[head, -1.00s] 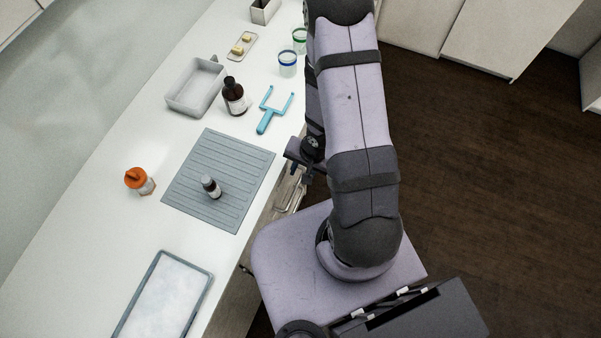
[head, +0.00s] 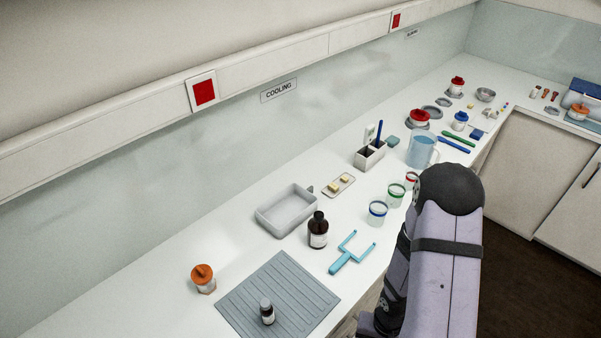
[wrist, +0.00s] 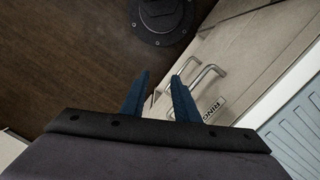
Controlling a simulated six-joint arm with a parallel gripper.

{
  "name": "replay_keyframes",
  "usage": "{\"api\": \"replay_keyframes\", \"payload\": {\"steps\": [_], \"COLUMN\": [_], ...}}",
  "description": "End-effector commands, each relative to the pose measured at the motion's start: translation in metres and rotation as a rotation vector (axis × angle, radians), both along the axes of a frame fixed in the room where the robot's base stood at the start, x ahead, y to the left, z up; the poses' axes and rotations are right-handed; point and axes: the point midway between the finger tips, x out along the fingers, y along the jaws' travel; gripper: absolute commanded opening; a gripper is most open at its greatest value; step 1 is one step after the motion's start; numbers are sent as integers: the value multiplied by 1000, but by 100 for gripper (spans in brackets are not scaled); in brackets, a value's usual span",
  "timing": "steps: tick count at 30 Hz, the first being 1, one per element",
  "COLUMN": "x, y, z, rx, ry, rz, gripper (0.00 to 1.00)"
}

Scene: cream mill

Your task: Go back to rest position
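My gripper (wrist: 160,97) shows in the wrist view with its two dark blue fingers apart and nothing between them. It points down past the front of the counter, over cabinet fronts with metal handles (wrist: 208,77) and the dark floor (wrist: 60,60). In the head view my arm stands at the lower right beside the counter edge. The gripper itself is not visible there.
On the counter are a ribbed grey mat (head: 245,290) with a small dark bottle (head: 267,312), an orange-capped jar (head: 203,278), a brown bottle (head: 318,230), a blue fork-shaped tool (head: 345,258), a grey tray (head: 270,222) and a jug (head: 422,150).

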Motion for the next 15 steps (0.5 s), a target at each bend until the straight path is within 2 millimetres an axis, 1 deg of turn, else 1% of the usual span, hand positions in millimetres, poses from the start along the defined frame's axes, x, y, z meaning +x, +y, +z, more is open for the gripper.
{"api": "replay_keyframes", "payload": {"steps": [1,5,6,8,9,12,15], "x": [-16,-58,-69,-83,-90,-101,-103], "y": [-4,-10,-10,-11,-11,-7,0], "z": [2,12,18,28,37,60,81], "rx": [-11,-13,-8,3,12,41,66], "ry": [57,212,255,315,348,410,430], "rz": [43,140,164,195,210,240,250], "gripper": [28,28,28,28,28,28,28]}}
